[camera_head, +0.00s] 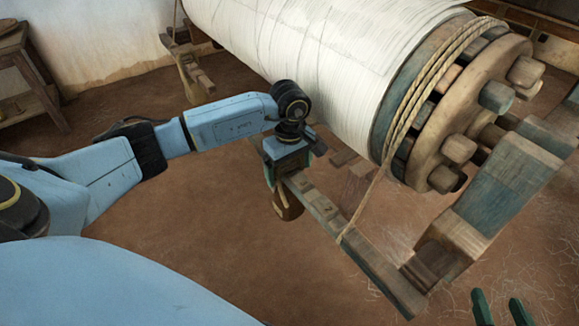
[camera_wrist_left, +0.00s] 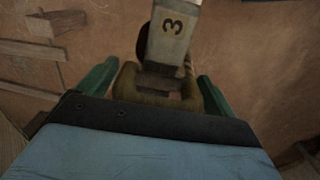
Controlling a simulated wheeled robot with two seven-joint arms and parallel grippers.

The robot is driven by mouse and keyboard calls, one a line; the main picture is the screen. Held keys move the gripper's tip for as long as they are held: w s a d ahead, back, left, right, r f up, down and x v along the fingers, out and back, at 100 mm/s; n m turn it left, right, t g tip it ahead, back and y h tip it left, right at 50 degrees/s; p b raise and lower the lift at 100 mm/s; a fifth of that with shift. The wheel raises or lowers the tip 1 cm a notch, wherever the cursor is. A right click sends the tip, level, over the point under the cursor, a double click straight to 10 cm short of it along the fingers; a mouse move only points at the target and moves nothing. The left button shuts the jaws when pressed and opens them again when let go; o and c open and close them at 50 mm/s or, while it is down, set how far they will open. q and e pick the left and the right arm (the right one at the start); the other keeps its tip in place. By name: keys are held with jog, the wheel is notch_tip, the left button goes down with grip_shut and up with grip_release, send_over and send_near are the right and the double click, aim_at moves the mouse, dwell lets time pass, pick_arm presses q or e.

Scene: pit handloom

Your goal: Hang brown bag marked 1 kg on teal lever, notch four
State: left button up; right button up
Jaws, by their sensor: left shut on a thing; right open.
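The brown bag (camera_head: 288,206) hangs below my left gripper (camera_head: 284,172), at the far free end of the teal lever (camera_head: 375,268). In the left wrist view the bag (camera_wrist_left: 150,88) sits between the two green fingers of my left gripper (camera_wrist_left: 157,88), which is shut on it. I cannot tell whether the bag's loop rests in a notch. Its weight mark is not readable. My right gripper (camera_head: 501,308) is open and empty at the bottom right.
A large white cloth roll (camera_head: 330,60) with a pegged wooden end (camera_head: 470,110) stands behind the lever. A rope (camera_head: 382,165) runs from it to the lever. A wooden post (camera_head: 500,195) stands right. A wooden table (camera_head: 28,75) is far left. Open floor lies below the lever.

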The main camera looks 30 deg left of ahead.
pick_arm(q)
jog(key=shift+f, duration=0.15)
pick_arm(e)
jog(key=shift+f, duration=0.2)
dwell(0.6)
pick_arm(q)
jog(key=o, duration=1.7)
jog(key=shift+o, duration=0.2)
jog(key=shift+s+f, duration=0.1)
jog(key=shift+f, duration=0.05)
notch_tip(320, 180, up, 7)
jog(key=shift+r+p, duration=0.1)
jog(key=shift+p, duration=1)
jog(key=shift+r, duration=0.3)
pick_arm(e)
jog(key=s+d+f+g+h, duration=0.2)
jog(key=s+d+f+g, duration=0.1)
jog(key=s+f+g, duration=0.3)
jog(key=shift+s+d+f, duration=0.25)
jog(key=shift+s, duration=0.25)
